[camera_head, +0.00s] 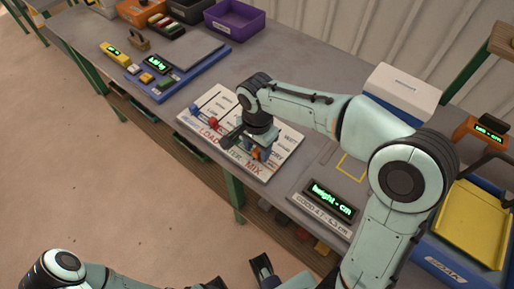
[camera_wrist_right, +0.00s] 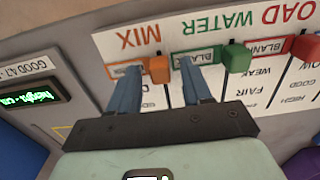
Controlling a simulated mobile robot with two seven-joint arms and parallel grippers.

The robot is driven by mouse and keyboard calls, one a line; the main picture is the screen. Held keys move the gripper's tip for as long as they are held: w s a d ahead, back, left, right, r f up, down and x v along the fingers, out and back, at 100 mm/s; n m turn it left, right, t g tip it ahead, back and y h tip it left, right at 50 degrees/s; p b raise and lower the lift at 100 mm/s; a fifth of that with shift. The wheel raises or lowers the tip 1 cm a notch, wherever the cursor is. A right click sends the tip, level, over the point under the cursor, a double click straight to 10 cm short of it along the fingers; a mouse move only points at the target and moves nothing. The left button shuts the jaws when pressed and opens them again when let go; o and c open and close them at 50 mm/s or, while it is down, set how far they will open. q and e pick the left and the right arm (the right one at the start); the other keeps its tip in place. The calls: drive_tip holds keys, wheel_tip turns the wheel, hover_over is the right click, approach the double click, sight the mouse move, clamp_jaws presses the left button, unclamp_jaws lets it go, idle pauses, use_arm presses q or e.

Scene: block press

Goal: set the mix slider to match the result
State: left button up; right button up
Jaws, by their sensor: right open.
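The white slider board (camera_head: 188,117) has columns marked LOAD, WATER and MIX. The orange MIX knob (camera_wrist_right: 158,70) sits near the MIX end of its column, beside a small framed label. My right gripper (camera_wrist_right: 158,65) is open over it, with one blue finger on each side of the knob; I cannot tell whether either touches. In the head view the right gripper (camera_head: 257,146) is over the board's MIX side and partly hides the columns. The green WATER knob (camera_wrist_right: 238,56) and red LOAD knob (camera_wrist_right: 303,48) stand to the right in the wrist view. My left gripper (camera_head: 262,268) is partly cut off at the bottom edge.
A height display (camera_head: 331,199) reading "height - cm" stands right of the board. A blue tray with a yellow plate (camera_head: 470,225) is at the far right. A blue press-like station (camera_head: 165,85) and a purple bin (camera_head: 235,20) are at the back left.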

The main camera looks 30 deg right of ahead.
drive_tip(key=shift+f, duration=0.2)
clamp_jaws()
drive_tip(key=shift+w+d+r+p, duration=0.1)
drive_tip(key=shift+w+d+p, duration=0.2)
drive_tip(key=shift+d, duration=0.4)
drive_tip(key=shift+w+d+r+p, duration=0.1)
drive_tip(key=shift+w+d+p, duration=0.2)
drive_tip(key=shift+d, duration=0.35)
drive_tip(key=shift+w+d+f, duration=0.15)
drive_tip(key=shift+d, duration=0.15)
unclamp_jaws()
